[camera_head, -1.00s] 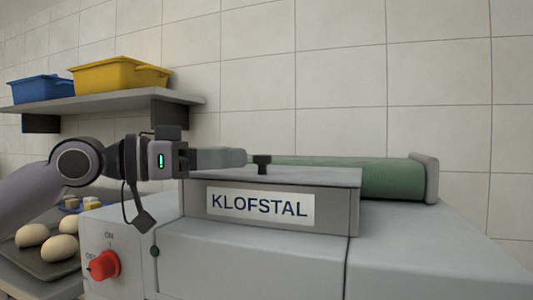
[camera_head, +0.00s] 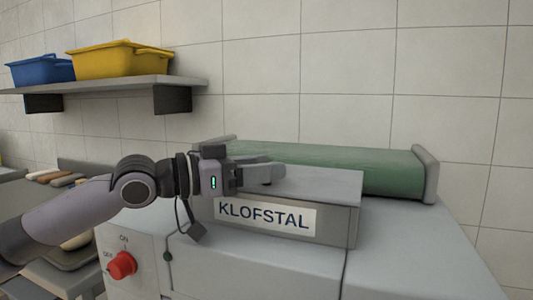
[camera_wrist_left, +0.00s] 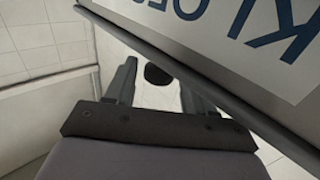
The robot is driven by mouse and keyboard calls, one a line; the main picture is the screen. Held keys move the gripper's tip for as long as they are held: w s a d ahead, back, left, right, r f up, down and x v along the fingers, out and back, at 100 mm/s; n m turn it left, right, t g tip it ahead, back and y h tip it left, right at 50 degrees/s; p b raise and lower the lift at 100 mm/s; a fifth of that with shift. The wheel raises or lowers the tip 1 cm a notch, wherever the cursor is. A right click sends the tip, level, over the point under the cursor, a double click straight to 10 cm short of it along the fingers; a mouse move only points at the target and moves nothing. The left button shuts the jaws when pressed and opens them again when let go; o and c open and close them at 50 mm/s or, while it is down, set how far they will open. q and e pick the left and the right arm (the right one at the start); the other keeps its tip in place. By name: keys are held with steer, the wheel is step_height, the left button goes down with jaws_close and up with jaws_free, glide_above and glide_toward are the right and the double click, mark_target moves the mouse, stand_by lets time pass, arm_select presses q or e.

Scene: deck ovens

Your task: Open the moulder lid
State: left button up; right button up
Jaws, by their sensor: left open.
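The moulder lid (camera_head: 320,183) is a flat grey metal cover, lying shut over the front housing with the KLOFSTAL label (camera_head: 266,215). The label also shows upside down in the wrist view (camera_wrist_left: 270,25). My left gripper (camera_head: 272,172) reaches in from the left, just above the lid's left part, with its fingers pointing right. In the wrist view its two fingers (camera_wrist_left: 157,88) are apart. A dark rounded knob (camera_wrist_left: 157,74) shows between or just beyond them; I cannot tell whether they touch it. In the head view the gripper hides the knob. My right gripper is not in view.
A green roller or belt (camera_head: 340,167) lies behind the lid. A red switch (camera_head: 122,265) is on the front panel at lower left. A yellow bin (camera_head: 120,60) and a blue bin (camera_head: 40,70) stand on a wall shelf (camera_head: 125,88). The machine's right top is clear.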

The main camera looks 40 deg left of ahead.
arm_select(q)
steer(key=shift+w+d+p, duration=0.3)
steer(key=shift+w+d, duration=0.05)
steer(key=shift+w, duration=0.05)
